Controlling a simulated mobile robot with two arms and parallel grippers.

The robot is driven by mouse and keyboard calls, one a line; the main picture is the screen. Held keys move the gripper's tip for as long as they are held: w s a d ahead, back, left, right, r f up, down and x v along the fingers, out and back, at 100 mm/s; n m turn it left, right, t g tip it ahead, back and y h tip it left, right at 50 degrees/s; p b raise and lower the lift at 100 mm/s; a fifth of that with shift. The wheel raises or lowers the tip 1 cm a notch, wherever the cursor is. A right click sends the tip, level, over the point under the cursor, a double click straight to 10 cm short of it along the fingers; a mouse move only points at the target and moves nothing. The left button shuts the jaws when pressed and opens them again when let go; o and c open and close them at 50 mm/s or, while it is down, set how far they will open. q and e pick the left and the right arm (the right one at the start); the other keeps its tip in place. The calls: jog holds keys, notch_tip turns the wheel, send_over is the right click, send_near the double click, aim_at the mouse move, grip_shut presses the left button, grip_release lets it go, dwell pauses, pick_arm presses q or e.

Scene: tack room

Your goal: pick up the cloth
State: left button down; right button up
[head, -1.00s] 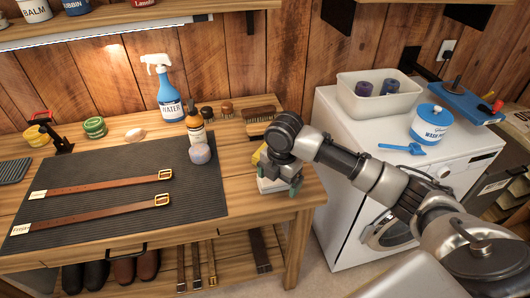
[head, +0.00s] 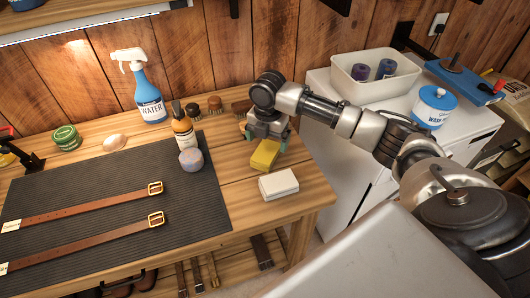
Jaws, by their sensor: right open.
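A white folded block (head: 278,185), which looks like a folded cloth, lies flat near the right front of the wooden bench. A yellow block (head: 264,154), a sponge or another folded cloth, lies just behind it. I cannot tell for sure which one is the cloth. My right gripper (head: 268,144) points down, open, just behind the yellow block and partly over its far end. I cannot tell whether it touches the block. It is apart from the white block. My left gripper is not in view.
A dark mat (head: 110,205) with two leather belts fills the bench's left. A round lilac-grey item (head: 191,160), an amber bottle (head: 183,130) and a blue spray bottle (head: 149,98) stand left of my gripper. Brushes (head: 215,104) lie behind. A white washer (head: 350,145) is right.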

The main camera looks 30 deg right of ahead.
aim_at(266, 151)
jog(key=shift+f, duration=0.4)
jog(key=shift+w+f, duration=0.1)
jog(key=shift+f, duration=0.2)
jog(key=f, duration=0.3)
jog(key=f+p, duration=0.1)
jog(key=shift+w+f, duration=0.25)
jog(key=shift+f, duration=0.25)
jog(key=c, duration=0.6)
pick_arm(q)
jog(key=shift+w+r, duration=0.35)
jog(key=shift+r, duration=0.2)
pick_arm(e)
jog(key=c, duration=0.5)
jog(key=shift+o, duration=0.2)
jog(key=shift+r, duration=0.1)
